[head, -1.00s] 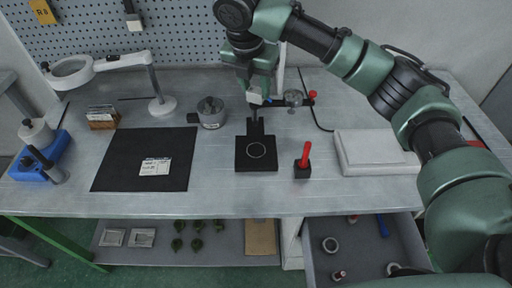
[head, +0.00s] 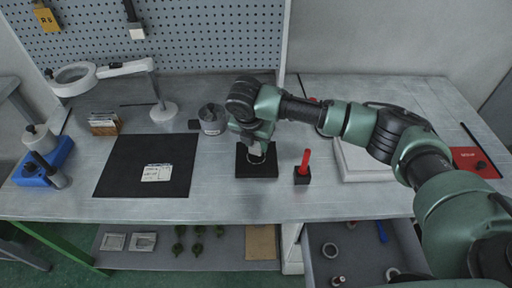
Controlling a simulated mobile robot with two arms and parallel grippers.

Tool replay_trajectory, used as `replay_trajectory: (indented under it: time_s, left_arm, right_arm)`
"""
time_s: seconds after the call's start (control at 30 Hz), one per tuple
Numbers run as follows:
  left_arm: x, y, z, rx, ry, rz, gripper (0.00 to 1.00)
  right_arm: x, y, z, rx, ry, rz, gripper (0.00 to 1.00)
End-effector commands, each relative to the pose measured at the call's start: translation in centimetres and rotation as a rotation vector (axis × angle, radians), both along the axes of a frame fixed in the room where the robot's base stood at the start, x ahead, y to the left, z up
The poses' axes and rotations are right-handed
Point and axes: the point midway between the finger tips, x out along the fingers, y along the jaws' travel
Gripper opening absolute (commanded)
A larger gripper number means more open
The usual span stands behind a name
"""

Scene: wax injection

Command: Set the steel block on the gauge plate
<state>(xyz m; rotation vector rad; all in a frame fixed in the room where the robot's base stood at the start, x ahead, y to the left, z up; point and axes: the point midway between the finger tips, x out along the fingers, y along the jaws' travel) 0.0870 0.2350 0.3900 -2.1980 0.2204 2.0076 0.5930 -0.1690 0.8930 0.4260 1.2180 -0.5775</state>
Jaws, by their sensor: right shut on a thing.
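The gauge plate (head: 243,171) is a black square plate with a pale ring marked on it, near the middle of the bench. My right gripper (head: 255,143) is over the back half of this plate, pointing down. It is shut on the small grey steel block (head: 256,149), which is partly hidden by the fingers. The block is over or at the ring; I cannot tell whether it touches the plate. My left gripper is not in view.
A red-handled tool on a black base (head: 303,172) stands just right of the plate. A black mat (head: 120,165) with a white card lies left. A grey pot (head: 212,122) stands behind left. A pale slab (head: 362,162) lies under my right arm. An open drawer (head: 345,240) is below.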

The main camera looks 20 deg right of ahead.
Motion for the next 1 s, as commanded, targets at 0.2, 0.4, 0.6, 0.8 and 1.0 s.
replay_trajectory:
  time_s: [0.2,0.4,0.6,0.8,1.0]
  left_arm:
    - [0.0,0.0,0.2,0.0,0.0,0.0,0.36]
    - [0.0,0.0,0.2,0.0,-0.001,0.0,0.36]
    - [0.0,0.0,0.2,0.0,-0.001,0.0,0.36]
    - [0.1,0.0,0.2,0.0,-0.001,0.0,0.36]
    - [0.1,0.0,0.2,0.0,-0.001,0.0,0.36]
  right_arm:
    - [0.0,0.1,-2.4,0.001,-0.001,0.0,0.0]
    - [0.0,0.1,-2.4,0.001,-0.001,0.0,0.0]
    - [0.0,0.0,-2.7,0.001,0.001,0.0,0.58]
    - [0.0,0.0,-2.7,0.001,0.001,0.0,0.58]
    - [-0.1,0.1,-2.0,0.001,0.0,0.001,0.58]
